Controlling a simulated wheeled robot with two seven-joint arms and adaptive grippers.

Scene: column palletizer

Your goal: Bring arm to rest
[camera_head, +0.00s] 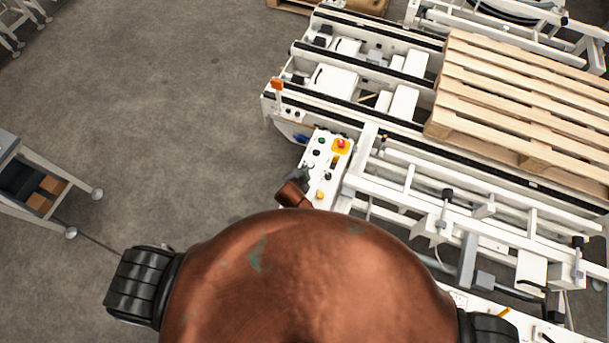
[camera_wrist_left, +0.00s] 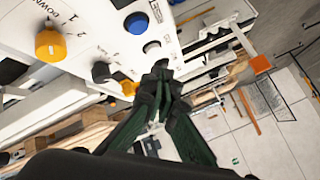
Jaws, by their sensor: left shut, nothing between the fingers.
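My left gripper (camera_head: 298,174) shows small beside the left edge of a white control panel (camera_head: 322,176), with a short brown piece of my arm behind it. In the left wrist view its dark green fingers (camera_wrist_left: 161,69) come together at the tips, shut and empty. The tips overlap the panel's lower edge in that view, close to a black knob (camera_wrist_left: 101,72) and a pale button (camera_wrist_left: 152,47). I cannot tell whether they touch the panel. My right gripper is not in view.
The panel has a red button on a yellow base (camera_head: 341,145). It stands at the corner of a white conveyor frame (camera_head: 365,150). A wooden pallet (camera_head: 520,105) lies on the conveyor at right. Grey floor (camera_head: 170,110) is open at left, with a table-like frame (camera_head: 50,175) at the left edge.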

